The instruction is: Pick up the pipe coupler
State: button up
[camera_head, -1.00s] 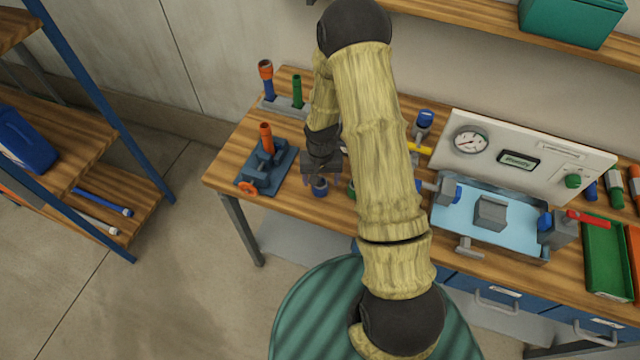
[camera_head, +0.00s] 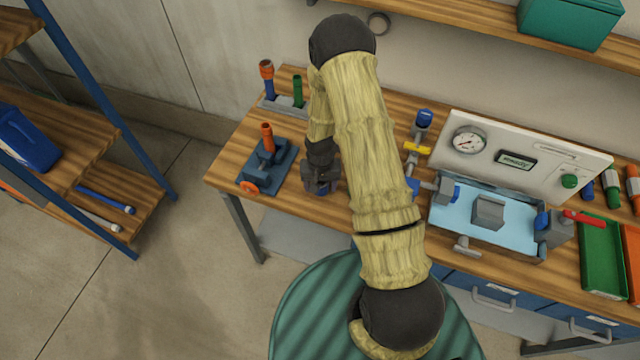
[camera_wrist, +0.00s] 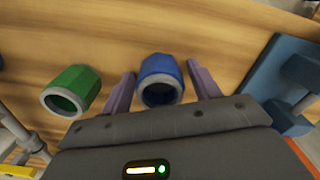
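A blue ring-shaped pipe coupler (camera_wrist: 160,82) stands on the wooden bench top in the wrist view, its dark opening showing. My gripper (camera_wrist: 160,68) is open around it, one purple-grey finger on each side, with a visible gap to each. A green coupler (camera_wrist: 72,92) stands to the left, outside the fingers. In the head view my gripper (camera_head: 320,182) is low over the bench, right of the blue vise-like fixture; it and my arm hide most of the blue coupler and all of the green one there.
The blue fixture (camera_head: 270,168) with an orange upright pipe is close left of my gripper; it also shows in the wrist view (camera_wrist: 284,85). A grey rack (camera_head: 280,105) with upright pipes stands behind. A gauge panel (camera_head: 540,150) and valve assembly are to the right.

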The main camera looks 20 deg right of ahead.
jog(key=c, duration=0.8)
jog(key=shift+r, duration=0.1)
notch_tip(320, 180, up, 10)
jog(key=b, duration=0.2)
jog(key=shift+b, duration=0.3)
